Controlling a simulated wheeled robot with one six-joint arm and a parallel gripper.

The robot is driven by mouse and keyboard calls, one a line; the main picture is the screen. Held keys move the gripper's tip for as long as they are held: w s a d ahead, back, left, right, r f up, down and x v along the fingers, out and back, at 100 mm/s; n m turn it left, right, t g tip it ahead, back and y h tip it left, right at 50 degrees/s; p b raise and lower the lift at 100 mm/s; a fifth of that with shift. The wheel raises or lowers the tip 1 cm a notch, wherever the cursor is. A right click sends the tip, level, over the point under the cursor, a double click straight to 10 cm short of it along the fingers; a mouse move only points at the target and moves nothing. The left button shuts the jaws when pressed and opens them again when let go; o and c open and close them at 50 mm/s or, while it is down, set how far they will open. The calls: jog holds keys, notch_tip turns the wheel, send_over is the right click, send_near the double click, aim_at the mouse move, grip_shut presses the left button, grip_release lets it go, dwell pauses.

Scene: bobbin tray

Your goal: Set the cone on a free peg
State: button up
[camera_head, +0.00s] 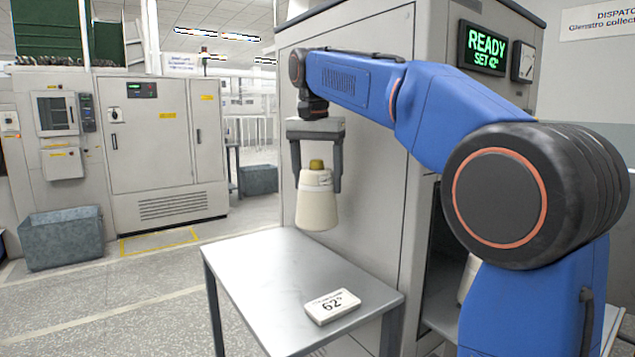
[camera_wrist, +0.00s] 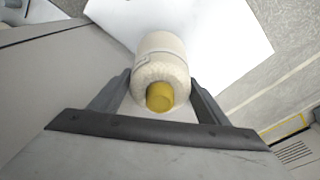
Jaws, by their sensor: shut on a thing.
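The cone (camera_head: 317,205) is cream-coloured yarn with a yellow-brown top. My gripper (camera_head: 318,185) is shut on it near its narrow upper end. The cone hangs upright with its wide end down, above the far part of the metal table (camera_head: 262,285). In the wrist view the cone (camera_wrist: 160,60) sits between both fingers of my gripper (camera_wrist: 158,90), its yellow tip (camera_wrist: 160,97) toward the camera. No free peg can be made out in either view. Part of another pale object (camera_head: 467,278) shows behind my arm, in the opening of the grey cabinet.
A white sign reading 62 (camera_head: 332,306) lies on the table's near right part; the rest of the tabletop is bare. The tall grey cabinet (camera_head: 385,200) with a green READY display (camera_head: 482,49) stands close at the right. A grey bin (camera_head: 62,238) stands at the far left.

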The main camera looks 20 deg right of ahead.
jog(key=shift+r, duration=4.8)
